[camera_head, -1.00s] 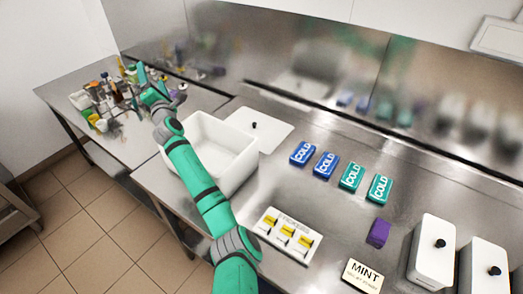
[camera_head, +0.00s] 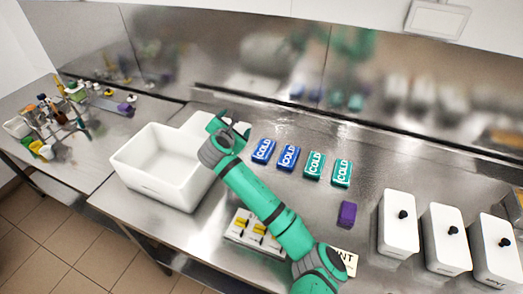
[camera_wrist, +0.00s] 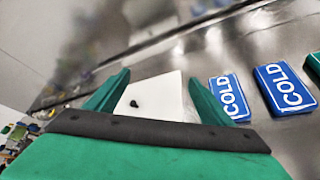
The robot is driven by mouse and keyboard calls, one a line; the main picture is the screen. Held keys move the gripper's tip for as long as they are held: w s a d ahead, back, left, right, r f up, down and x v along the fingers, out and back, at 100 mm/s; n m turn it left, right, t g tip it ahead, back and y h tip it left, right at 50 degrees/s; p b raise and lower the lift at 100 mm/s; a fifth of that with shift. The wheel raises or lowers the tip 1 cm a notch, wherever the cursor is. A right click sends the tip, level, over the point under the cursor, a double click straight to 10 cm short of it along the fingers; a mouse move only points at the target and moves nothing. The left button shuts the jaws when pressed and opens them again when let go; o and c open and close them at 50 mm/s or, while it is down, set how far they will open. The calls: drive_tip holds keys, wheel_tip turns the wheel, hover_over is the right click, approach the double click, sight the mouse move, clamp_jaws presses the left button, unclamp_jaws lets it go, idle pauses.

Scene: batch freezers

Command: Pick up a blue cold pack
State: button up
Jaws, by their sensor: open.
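Two blue cold packs lie flat side by side on the steel counter, the left blue pack (camera_head: 264,151) and the right blue pack (camera_head: 288,157). Both show in the wrist view, the left blue pack (camera_wrist: 230,98) just beyond my right finger and the right blue pack (camera_wrist: 284,88) farther right. Two green cold packs (camera_head: 314,165) (camera_head: 342,173) lie to their right. My gripper (camera_wrist: 152,88) is open and empty, above the counter left of the blue packs. The right finger overlaps the left pack's edge in the wrist view; I cannot tell their gap.
A white open bin (camera_head: 160,184) stands left, with a white lid (camera_wrist: 150,97) beyond my gripper. A purple block (camera_head: 347,214), a tray with yellow pieces (camera_head: 245,228) and white knobbed containers (camera_head: 398,222) stand right and front. A cluttered table (camera_head: 60,130) is far left.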

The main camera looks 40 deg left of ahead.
sight(265, 146)
drive_tip(key=d+f+n+h, duration=0.1)
drive_tip(key=d+f, duration=0.1)
drive_tip(key=d, duration=0.1)
drive_tip(key=s+d+f+n+h, duration=0.1)
drive_tip(key=d+f, duration=0.2)
drive_tip(key=s+d+f+n+h, duration=0.1)
drive_tip(key=d+f+n, duration=0.1)
drive_tip(key=d, duration=0.2)
drive_tip(key=shift+f+t, duration=0.35)
drive_tip(key=shift+t, duration=0.05)
drive_tip(key=shift+w+d+f, duration=0.15)
drive_tip(key=shift+d+f, duration=0.05)
drive_tip(key=shift+f, duration=0.05)
drive_tip(key=x, duration=0.5)
drive_tip(key=shift+f+x, duration=0.2)
drive_tip(key=shift+x, duration=1.15)
drive_tip(key=shift+f+x, duration=0.2)
drive_tip(key=shift+x, duration=1.15)
drive_tip(key=shift+s+a, duration=0.1)
drive_tip(key=shift+s, duration=0.15)
drive_tip(key=c, duration=1.3)
